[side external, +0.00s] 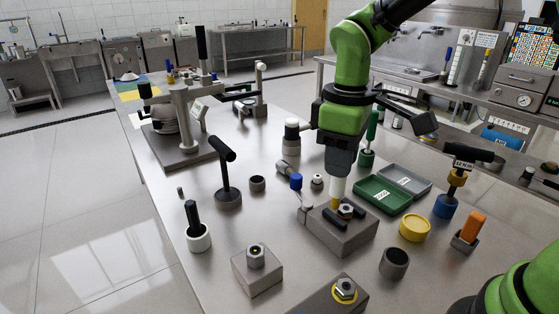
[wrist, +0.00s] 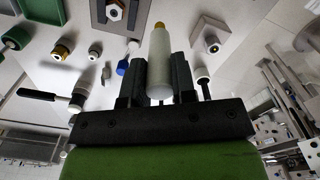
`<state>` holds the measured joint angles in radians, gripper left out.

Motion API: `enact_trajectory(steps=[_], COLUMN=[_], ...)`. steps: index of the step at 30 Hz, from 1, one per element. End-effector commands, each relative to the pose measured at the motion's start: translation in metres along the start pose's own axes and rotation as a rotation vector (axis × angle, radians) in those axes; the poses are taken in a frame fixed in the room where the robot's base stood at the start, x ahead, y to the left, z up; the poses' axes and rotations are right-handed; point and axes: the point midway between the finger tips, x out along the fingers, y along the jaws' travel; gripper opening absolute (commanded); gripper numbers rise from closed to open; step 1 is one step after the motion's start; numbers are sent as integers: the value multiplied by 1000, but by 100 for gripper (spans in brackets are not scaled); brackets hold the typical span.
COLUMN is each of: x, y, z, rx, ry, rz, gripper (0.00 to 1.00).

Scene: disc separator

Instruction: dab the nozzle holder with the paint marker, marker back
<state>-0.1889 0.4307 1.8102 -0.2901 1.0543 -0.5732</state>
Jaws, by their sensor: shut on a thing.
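My gripper (side external: 338,178) is shut on the paint marker (side external: 338,188), which has a white body and a yellow tip. The marker points down, its tip close to the hex-topped part (side external: 346,210) on the middle grey block (side external: 340,238). I cannot tell whether the tip touches. In the wrist view, the marker (wrist: 160,65) stands out between the fingers of my gripper (wrist: 158,80). Similar hex parts sit on a front-left block (side external: 257,272) and, ringed in yellow, on a front block (side external: 343,291). Which is the nozzle holder is unclear.
A green tray (side external: 377,196), a yellow ring (side external: 414,228) and a grey cup (side external: 394,264) lie to the right. A black-handled tool (side external: 225,177) and a press (side external: 187,130) stand to the left. The table's left front is mostly clear.

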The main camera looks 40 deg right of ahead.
Motion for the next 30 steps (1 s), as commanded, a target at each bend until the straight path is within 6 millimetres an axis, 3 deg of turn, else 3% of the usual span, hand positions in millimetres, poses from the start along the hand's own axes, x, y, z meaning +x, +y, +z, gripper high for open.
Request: enact_trajectory(steps=[1, 6, 12, 17, 30], x=[1, 8, 14, 16, 21], y=[9, 22, 23, 22, 22], z=[20, 74, 113, 122, 123], rx=[39, 140, 209, 225, 224], ry=[-1, 2, 4, 4, 1], rz=[-1, -3, -4, -4, -7], gripper=[0, 0, 0, 0, 0])
